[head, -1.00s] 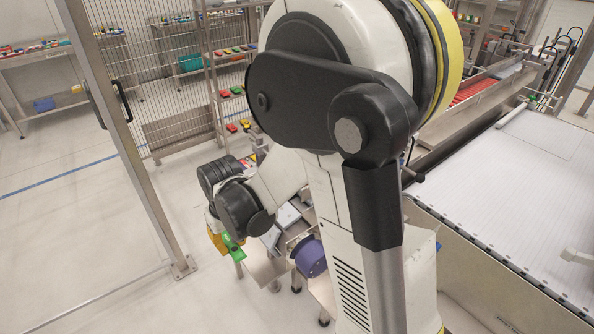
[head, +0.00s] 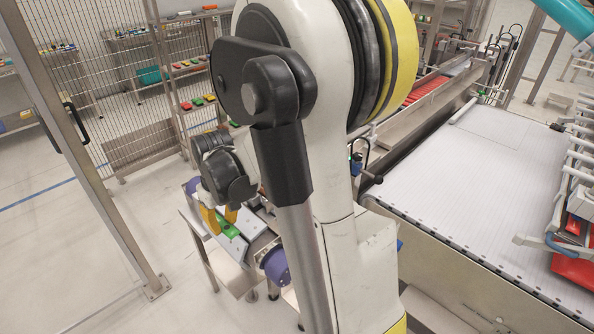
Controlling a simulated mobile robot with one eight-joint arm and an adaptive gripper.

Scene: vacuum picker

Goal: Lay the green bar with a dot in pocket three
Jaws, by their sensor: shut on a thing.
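My gripper (head: 219,220) with yellow fingers is at the left of my arm, pointing down. It is shut on a green bar (head: 229,231), which shows just below the fingers. Any dot on the bar is too small to make out. The bar is over or on a grey metal fixture (head: 236,247) on a small stand. I cannot tell whether the bar touches it. Pocket numbers cannot be read, and my arm hides part of the fixture.
A purple round part (head: 274,264) is beside the fixture at the right. A wide white conveyor (head: 490,190) fills the right side. A wire-mesh fence (head: 105,90) and door frame stand at the left. Open floor lies between the door and the stand.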

